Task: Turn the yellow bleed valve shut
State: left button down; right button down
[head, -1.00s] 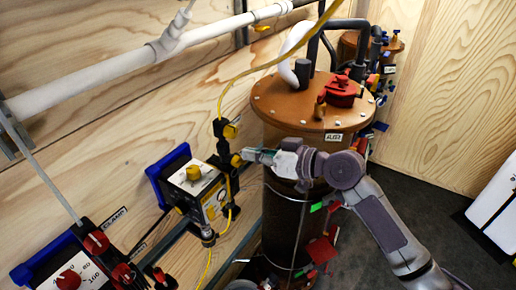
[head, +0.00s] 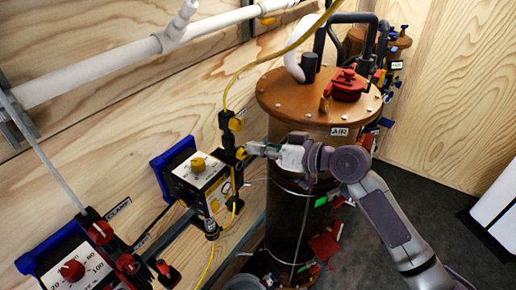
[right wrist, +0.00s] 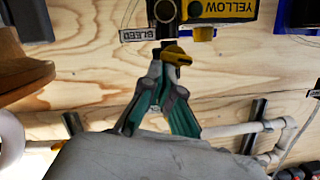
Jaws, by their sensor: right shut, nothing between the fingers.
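The yellow bleed valve handle (head: 240,153) sits on the black fittings beside the yellow-labelled box. It also shows in the right wrist view (right wrist: 177,56), near the "BLEED" label (right wrist: 151,34). My right gripper (head: 257,150) is at the valve from its right side in the head view. In the right wrist view, my right gripper's teal fingers (right wrist: 162,72) come together just below the handle, with nothing between them. The fingertips look very close to the handle; I cannot tell whether they touch. My left gripper is not in view.
A tall brown "AIR" canister (head: 310,105) with a red cap stands close to my right arm. A yellow hose (head: 265,62) runs above the valve. Another gauge box with a red knob (head: 72,270) is at lower left. Dark floor is free at lower right.

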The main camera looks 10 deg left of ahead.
jog(key=shift+w+f+m+g+b, duration=0.15)
jog(key=shift+m+g+b, duration=0.2)
jog(key=shift+m, duration=0.25)
jog(key=shift+w+d+f+m+g+y+b, duration=0.1)
jog(key=shift+f+m+g+y+b, duration=0.3)
jog(key=shift+m, duration=1.35)
jog(key=shift+s+f+m+g+y+b, duration=0.15)
jog(key=shift+f+m+y+b, duration=0.4)
jog(key=shift+m, duration=1.15)
jog(key=shift+w+d+f+m+g+y+b, duration=0.15)
jog(key=shift+f+m+g+y+b, duration=0.25)
jog(key=shift+m, duration=1.35)
jog(key=shift+a+f+m+y, duration=0.15)
jog(key=shift+m+y, duration=0.1)
jog(key=shift+m, duration=0.15)
